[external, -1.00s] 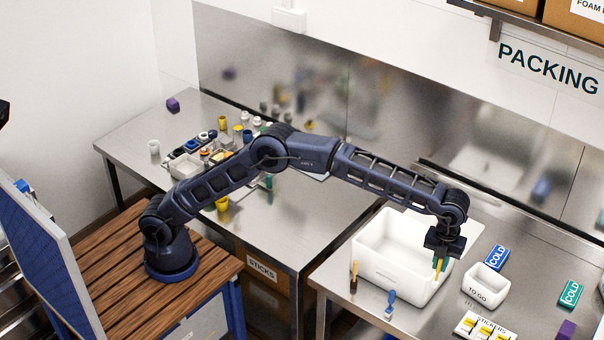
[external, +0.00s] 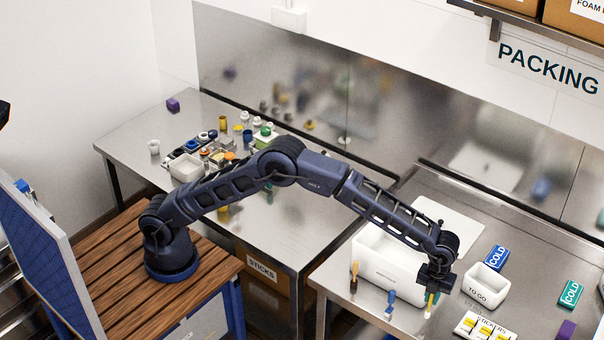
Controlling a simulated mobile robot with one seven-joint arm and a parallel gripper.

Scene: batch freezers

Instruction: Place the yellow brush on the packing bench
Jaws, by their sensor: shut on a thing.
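My gripper (external: 433,288) points down over the packing bench (external: 345,305), just in front of the right end of the white bin. It is shut on the yellow brush (external: 431,299), a slim yellow piece with a green part below it. The fingers hide part of the brush. Its lower end is close to the bench top; I cannot tell whether it touches.
The white bin (external: 385,282) stands behind and left of my gripper. A yellow-and-brown brush (external: 354,276) and a blue brush (external: 390,304) are in front of the bin. The TO GO tub (external: 485,290), the stickers (external: 482,328) and COLD packs (external: 497,258) lie to the right.

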